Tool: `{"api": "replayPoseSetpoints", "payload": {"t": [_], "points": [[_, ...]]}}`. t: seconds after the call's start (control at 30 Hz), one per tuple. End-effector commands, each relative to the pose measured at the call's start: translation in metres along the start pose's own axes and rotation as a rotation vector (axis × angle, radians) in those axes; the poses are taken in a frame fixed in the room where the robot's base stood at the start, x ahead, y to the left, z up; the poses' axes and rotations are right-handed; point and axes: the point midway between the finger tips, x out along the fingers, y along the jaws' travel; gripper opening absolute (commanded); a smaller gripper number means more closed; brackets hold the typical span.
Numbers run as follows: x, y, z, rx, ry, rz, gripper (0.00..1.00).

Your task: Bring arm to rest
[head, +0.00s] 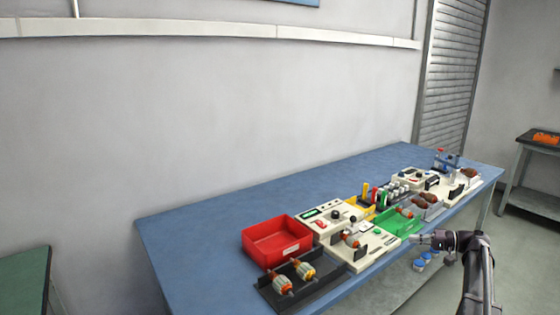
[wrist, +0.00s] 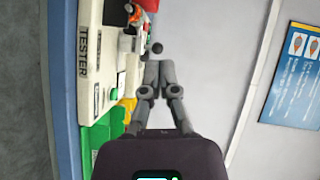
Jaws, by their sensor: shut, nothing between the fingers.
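My gripper (head: 415,240) is at the front edge of the blue bench (head: 190,235), beside the green tray, with my arm bent up from the lower right. In the wrist view my gripper's fingertips (wrist: 158,66) are together with nothing between them. A cream unit marked TESTER (wrist: 85,60) stands to the left of the fingers there, with a green bin (wrist: 112,125) below it. I cannot tell from these frames whether the fingers touch anything.
The bench holds a red bin (head: 262,244), a black stand (head: 327,277) with wound armatures (head: 303,270), a green tray (head: 383,226) and several cream units. The bench's left part is clear. A side table (head: 540,141) stands at right, a green-topped one (head: 22,280) at left.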

Motion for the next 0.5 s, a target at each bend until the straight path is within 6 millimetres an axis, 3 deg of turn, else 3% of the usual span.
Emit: {"api": "replayPoseSetpoints", "payload": {"t": [0.5], "points": [[0.068,0.019,0.046,0.043,-0.082,0.180,0.00]]}}
